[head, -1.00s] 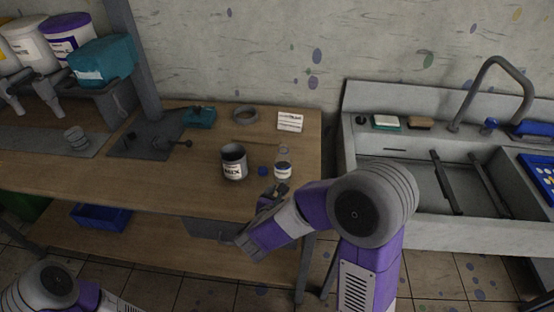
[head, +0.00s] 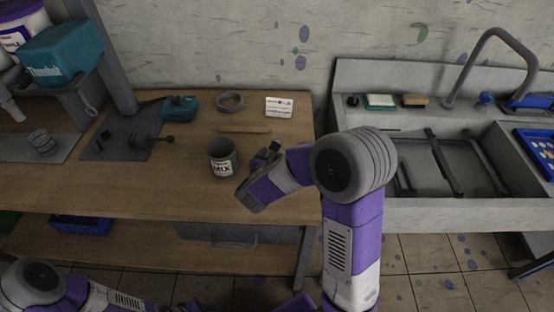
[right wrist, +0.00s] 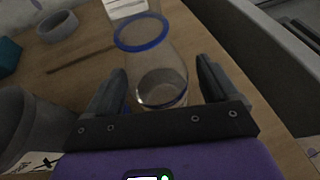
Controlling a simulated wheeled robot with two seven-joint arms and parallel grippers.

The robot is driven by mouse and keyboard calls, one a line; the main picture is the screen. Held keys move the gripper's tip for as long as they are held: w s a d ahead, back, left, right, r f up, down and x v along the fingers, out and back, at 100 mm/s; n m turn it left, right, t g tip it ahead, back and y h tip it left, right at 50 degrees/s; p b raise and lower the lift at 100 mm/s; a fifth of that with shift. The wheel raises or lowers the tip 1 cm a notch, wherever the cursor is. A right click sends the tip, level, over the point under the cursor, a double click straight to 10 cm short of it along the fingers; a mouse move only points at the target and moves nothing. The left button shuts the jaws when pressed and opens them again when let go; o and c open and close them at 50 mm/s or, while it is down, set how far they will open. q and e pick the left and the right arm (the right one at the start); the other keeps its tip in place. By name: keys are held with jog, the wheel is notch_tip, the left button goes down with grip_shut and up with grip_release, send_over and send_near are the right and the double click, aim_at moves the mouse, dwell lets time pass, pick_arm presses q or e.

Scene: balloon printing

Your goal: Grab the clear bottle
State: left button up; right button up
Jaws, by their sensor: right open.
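The clear bottle (right wrist: 162,62) stands on the wooden table in the right wrist view, see-through, with a blue ring at its mouth and a little clear content low down. My right gripper (right wrist: 160,80) is open, with one finger on each side of the bottle; I cannot tell whether either finger touches it. In the head view my right gripper (head: 268,158) is over the table just right of the MIX cup, and it and the arm hide the bottle. My left gripper is out of view; only part of that arm shows at lower left.
The dark MIX cup (head: 222,158) stands close to the left of my right gripper. A wooden stick (head: 245,129), a grey ring (head: 230,101) and a white card (head: 279,107) lie behind. A sink (head: 455,165) stands right of the table.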

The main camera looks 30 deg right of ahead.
jog(key=c, duration=1.2)
jog(key=shift+r, duration=0.1)
